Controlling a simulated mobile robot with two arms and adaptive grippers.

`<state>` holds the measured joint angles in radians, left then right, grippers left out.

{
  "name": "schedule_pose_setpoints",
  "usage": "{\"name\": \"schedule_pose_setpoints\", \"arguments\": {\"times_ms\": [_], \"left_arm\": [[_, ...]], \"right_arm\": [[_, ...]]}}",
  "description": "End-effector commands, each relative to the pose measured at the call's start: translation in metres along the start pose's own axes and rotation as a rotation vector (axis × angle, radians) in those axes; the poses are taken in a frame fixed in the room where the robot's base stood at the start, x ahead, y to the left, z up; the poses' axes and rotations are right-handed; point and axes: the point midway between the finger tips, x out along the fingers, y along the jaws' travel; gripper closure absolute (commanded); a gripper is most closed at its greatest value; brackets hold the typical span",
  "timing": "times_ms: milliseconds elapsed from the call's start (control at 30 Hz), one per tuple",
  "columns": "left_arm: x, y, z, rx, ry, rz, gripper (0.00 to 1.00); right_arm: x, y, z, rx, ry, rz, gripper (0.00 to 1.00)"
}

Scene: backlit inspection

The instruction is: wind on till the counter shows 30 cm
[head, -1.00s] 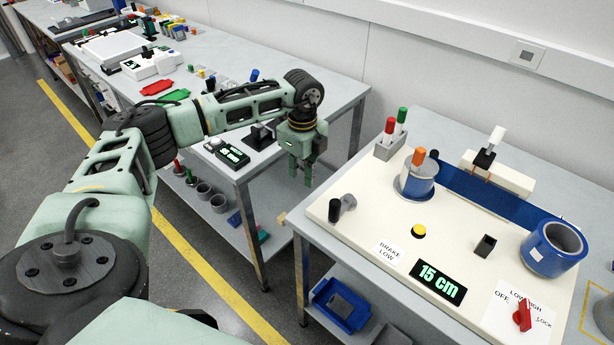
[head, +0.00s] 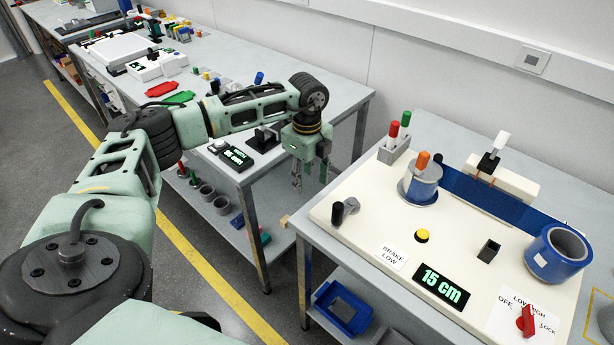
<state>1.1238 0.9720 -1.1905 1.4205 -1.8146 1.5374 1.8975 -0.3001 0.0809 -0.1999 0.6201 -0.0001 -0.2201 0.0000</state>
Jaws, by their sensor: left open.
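The counter (head: 443,286) on the cream board reads 15 cm in green. A blue web (head: 484,201) runs from the left reel (head: 420,186), which has an orange peg handle (head: 422,161), to the blue roll (head: 556,252) at the right. The red brake knob (head: 526,320) sits on a plate marked OFF, LOW, HIGH and LOCK; a label (head: 392,256) reads BRAKE LOW. My left gripper (head: 310,184) hangs open and empty, left of the board and apart from the reel, over the gap between the benches. My right gripper is out of view.
A yellow button (head: 422,236), a small dark square holder (head: 488,250) and a black knob (head: 345,209) stand on the board. A grey holder with red and green pens (head: 397,143) stands at its back left. A white-handled clamp (head: 496,150) stands behind the web.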

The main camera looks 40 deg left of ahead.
Motion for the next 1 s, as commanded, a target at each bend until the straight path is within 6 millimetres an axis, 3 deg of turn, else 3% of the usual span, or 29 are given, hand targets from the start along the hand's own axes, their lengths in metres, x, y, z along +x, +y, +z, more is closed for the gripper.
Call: {"name": "schedule_pose_setpoints", "arguments": {"times_ms": [567, 1000], "left_arm": [[-0.004, 0.000, 0.000, 0.000, 0.000, 0.000, 0.56], [-0.047, 0.000, 0.000, 0.000, 0.000, -0.001, 0.56]], "right_arm": [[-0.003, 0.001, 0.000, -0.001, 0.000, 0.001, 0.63], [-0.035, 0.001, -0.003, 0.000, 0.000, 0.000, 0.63]]}}
